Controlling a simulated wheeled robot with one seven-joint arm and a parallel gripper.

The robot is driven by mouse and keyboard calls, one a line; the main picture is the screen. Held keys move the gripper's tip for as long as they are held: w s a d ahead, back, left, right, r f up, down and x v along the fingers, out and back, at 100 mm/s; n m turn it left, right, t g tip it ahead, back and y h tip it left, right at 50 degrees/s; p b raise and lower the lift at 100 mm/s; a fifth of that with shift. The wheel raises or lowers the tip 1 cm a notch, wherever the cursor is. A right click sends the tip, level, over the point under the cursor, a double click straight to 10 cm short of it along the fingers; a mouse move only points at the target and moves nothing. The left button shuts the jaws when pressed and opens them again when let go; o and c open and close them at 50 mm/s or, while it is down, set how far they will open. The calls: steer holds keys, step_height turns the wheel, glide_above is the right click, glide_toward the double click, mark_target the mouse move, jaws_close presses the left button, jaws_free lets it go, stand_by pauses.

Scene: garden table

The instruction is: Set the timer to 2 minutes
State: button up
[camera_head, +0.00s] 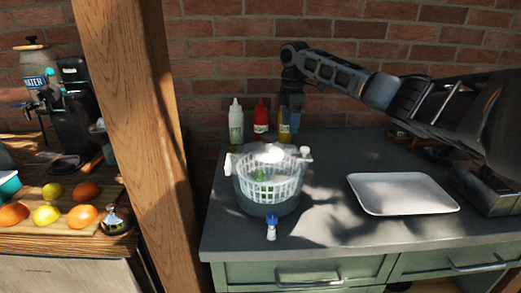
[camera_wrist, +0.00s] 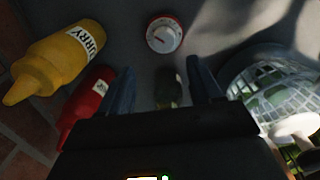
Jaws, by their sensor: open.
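The timer (camera_wrist: 165,35) shows in the wrist view as a round white dial with a red rim, on the grey counter just beyond my fingertips. I cannot make out its marks or setting. I do not see it in the head view. My gripper (camera_wrist: 161,68) is open, its two dark fingers apart and pointing towards the timer without touching it. In the head view my gripper (camera_head: 291,108) hangs by the bottles at the back of the counter, behind the salad spinner.
A yellow curry bottle (camera_wrist: 62,58) and a red bottle (camera_wrist: 88,100) stand close by. A dark greenish object (camera_wrist: 167,88) shows between my fingers. The salad spinner (camera_head: 268,205) is near; a white tray (camera_head: 403,193) lies right. A small blue-topped shaker (camera_head: 271,228) stands in front.

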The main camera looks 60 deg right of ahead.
steer(key=shift+s+f, duration=0.45)
step_height(320, 180, down, 7)
steer(key=shift+f+p, duration=0.2)
steer(key=shift+p, duration=0.3)
steer(key=shift+c, duration=0.2)
steer(key=c, duration=1)
steer(key=shift+r, duration=0.1)
steer(key=shift+w, duration=0.1)
stand_by(0.4)
steer(key=o, duration=1)
steer(key=shift+o, duration=0.2)
